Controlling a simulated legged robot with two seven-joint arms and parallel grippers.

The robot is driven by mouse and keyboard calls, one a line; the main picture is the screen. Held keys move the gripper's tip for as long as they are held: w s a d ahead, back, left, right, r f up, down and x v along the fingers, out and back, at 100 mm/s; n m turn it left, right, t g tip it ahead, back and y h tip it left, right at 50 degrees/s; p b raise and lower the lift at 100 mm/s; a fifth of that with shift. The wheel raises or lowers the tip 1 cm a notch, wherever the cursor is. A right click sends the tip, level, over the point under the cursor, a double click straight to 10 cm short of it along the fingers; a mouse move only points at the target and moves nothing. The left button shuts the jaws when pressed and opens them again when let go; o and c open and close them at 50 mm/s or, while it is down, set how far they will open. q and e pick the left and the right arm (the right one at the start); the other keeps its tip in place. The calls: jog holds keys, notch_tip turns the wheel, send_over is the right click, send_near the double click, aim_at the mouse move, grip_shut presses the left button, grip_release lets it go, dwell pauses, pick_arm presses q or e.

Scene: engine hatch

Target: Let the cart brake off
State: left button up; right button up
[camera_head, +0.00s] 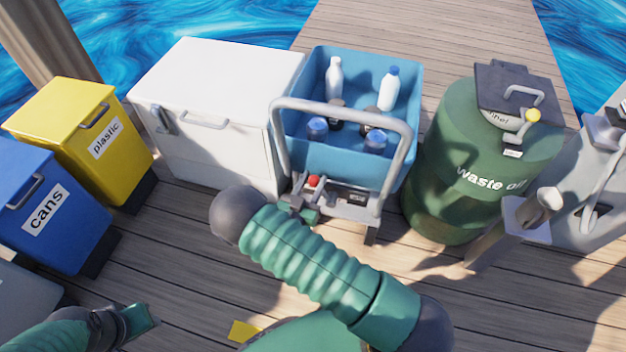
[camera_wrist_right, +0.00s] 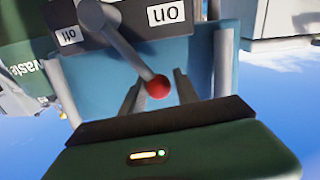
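The cart (camera_head: 405,160) is a blue open bin with a grey push handle, standing on the deck. Its brake lever ends in a red knob (camera_head: 313,181) low behind the handle. In the right wrist view the grey lever (camera_wrist_right: 122,45) slants down to the red knob (camera_wrist_right: 158,88), beside an upside-down "ON" label (camera_wrist_right: 167,13). My right gripper (camera_wrist_right: 160,96) is open, with the knob between or just beyond its fingertips; contact is unclear. In the head view the right gripper (camera_head: 308,207) is partly hidden. My left gripper (camera_head: 138,320) is at lower left, away from the cart; its opening is unclear.
Bottles and jars stand in the cart's bin. A white chest (camera_head: 215,85) is left of the cart, with yellow plastic (camera_head: 75,120) and blue cans (camera_head: 40,215) bins beyond. A green waste oil drum (camera_head: 450,150) stands close on the right.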

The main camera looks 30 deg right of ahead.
jog(key=shift+d+f, duration=0.1)
jog(key=shift+d, duration=0.2)
jog(key=c, duration=0.5)
grip_shut()
jog(key=shift+a, duration=0.1)
